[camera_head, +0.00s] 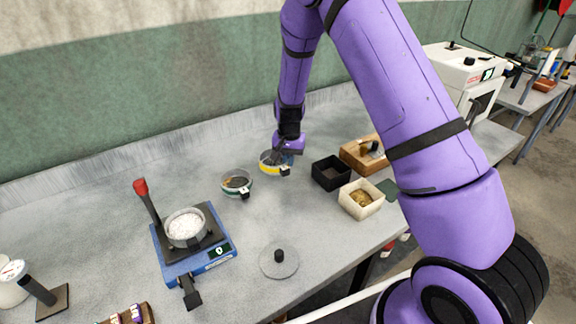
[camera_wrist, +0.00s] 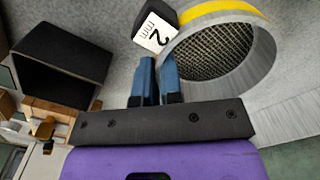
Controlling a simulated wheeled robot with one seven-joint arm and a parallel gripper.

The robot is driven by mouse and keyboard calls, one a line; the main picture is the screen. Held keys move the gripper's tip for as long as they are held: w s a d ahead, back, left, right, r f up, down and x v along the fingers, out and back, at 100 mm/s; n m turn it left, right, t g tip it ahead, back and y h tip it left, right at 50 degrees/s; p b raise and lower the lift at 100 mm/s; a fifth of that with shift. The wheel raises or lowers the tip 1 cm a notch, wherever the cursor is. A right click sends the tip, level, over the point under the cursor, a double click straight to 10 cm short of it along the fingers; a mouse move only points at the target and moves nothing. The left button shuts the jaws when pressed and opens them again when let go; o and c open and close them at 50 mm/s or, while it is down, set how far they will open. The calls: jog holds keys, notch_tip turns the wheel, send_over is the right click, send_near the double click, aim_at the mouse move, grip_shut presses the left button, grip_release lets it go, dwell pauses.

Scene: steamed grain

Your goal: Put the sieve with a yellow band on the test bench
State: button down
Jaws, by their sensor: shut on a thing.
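The sieve with a yellow band (camera_head: 270,164) is at the back middle of the grey bench (camera_head: 120,200). In the wrist view the sieve (camera_wrist: 222,45) shows its wire mesh, its yellow band and a black block with a white label reading "2 mm". My gripper (camera_head: 287,158) is at the sieve's right side. In the wrist view my gripper's blue fingers (camera_wrist: 158,80) are close together at the sieve's near wall and are shut on it. The exact contact is partly hidden. I cannot tell whether the sieve touches the bench.
A green-banded sieve (camera_head: 237,183) stands to the left. A black box (camera_head: 331,172), a white grain box (camera_head: 361,199) and a wooden box (camera_head: 364,154) stand to the right. A round lid (camera_head: 279,262) lies in front.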

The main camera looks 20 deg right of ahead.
jog(key=shift+w+d+f, duration=0.15)
jog(key=shift+w, duration=0.65)
jog(key=shift+f, duration=1.65)
jog(key=shift+s+f, duration=0.1)
jog(key=c, duration=1.3)
grip_release()
